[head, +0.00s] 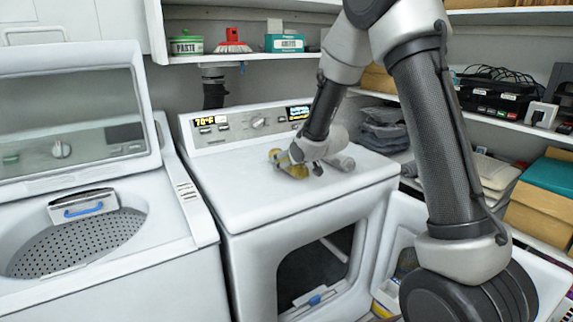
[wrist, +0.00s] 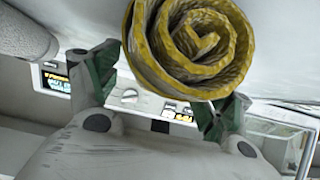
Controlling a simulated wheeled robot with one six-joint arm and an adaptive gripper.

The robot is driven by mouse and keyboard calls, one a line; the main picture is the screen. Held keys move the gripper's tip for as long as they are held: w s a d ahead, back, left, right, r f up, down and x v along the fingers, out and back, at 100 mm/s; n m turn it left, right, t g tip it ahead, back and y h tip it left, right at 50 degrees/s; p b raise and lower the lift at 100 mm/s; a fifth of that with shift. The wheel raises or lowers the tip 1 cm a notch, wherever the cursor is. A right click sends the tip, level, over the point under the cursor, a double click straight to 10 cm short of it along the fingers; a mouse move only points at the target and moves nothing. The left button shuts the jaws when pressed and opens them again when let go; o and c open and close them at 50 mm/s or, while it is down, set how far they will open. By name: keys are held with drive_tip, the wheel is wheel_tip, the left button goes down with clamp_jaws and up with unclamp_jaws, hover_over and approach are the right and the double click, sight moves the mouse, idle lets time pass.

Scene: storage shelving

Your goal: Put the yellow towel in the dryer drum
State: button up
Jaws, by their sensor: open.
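The yellow towel (head: 298,172) is rolled up and lies on top of the dryer (head: 240,205). In the wrist view the towel's yellow and grey spiral end (wrist: 190,45) faces me. My gripper (head: 290,160) is low over the dryer top at the towel, partly hiding it. In the wrist view my gripper (wrist: 162,92) has its fingers spread, with the towel roll at and beyond the gap between the tips. I cannot tell whether they touch it. The dryer drum (head: 310,270) shows as a dark opening in the dryer's front, with its door (head: 535,275) open to the right.
A grey roll (head: 341,163) lies just right of my gripper on the dryer top. A washer (head: 165,215) with its lid raised stands at left. Shelves with folded grey cloths (head: 383,128) and boxes line the right. A shelf (head: 245,56) with supplies hangs behind.

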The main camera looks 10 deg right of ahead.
drive_tip(key=shift+w+f, duration=0.15)
drive_tip(key=shift+w, duration=0.05)
drive_tip(key=c, duration=1.4)
